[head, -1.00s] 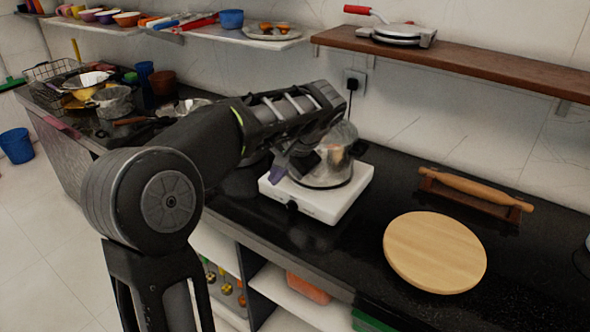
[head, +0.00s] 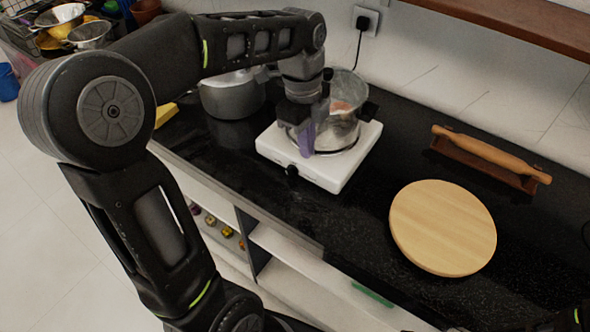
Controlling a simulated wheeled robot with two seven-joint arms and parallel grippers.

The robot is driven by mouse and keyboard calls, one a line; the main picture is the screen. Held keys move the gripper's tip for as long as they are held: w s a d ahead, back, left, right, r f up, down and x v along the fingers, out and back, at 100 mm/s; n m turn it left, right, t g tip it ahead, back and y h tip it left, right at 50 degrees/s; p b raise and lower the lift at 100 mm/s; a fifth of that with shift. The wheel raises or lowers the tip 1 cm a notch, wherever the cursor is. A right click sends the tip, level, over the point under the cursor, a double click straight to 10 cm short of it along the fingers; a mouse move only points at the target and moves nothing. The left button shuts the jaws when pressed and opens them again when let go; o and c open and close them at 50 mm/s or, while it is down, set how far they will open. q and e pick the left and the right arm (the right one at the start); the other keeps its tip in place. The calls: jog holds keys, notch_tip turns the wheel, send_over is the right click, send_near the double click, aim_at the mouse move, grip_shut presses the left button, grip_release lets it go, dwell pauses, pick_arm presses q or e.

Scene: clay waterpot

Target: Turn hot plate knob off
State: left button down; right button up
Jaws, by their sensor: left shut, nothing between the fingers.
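The white hot plate (head: 335,176) stands on the black counter. The knob's setting is too small to read. My right gripper is not in view.
A grey pot (head: 232,97) stands left of the hot plate behind my left arm. A round wooden board (head: 443,228) and a rolling pin (head: 490,154) on a stand lie to the right. A wall socket (head: 366,20) with a cord is behind. Counter in front of the hot plate is clear.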

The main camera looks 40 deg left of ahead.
aim_at(291, 172)
pick_arm(q)
jog(key=shift+f, duration=0.1)
jog(key=f, duration=0.9)
jog(key=shift+s+d+f, duration=0.1)
jog(key=shift+d, duration=0.3)
jog(key=a, duration=0.1)
jog(key=a+f, duration=0.1)
jog(key=a, duration=0.1)
jog(key=shift+f+p, duration=0.2)
jog(key=shift+p, duration=0.2)
jog(key=shift+a+f, duration=0.2)
jog(key=shift+a, duration=0.2)
jog(key=shift+f, duration=0.1)
jog(key=shift+a+f+b, duration=0.2)
jog(key=shift+f+b, duration=0.15)
jog(key=shift+b, duration=0.05)
jog(key=shift+d, duration=0.15)
